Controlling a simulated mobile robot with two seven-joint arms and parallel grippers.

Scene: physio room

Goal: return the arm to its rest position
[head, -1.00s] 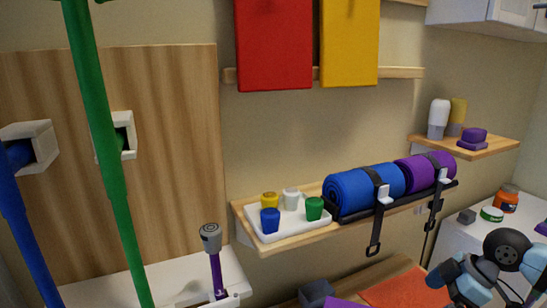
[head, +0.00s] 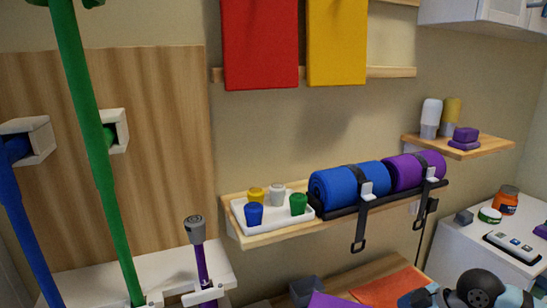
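Part of my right arm (head: 472,290) shows at the bottom right edge of the head view, as a dark round joint with light blue links. Its gripper is outside the picture. My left arm and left gripper do not show. No held object is visible.
A wooden shelf (head: 232,238) carries a white tray of small cups, a blue roll (head: 350,184) and a purple roll (head: 414,171) with hanging straps. A white cabinet (head: 462,252) stands at the right. Green (head: 97,165) and blue (head: 30,235) poles stand at the left.

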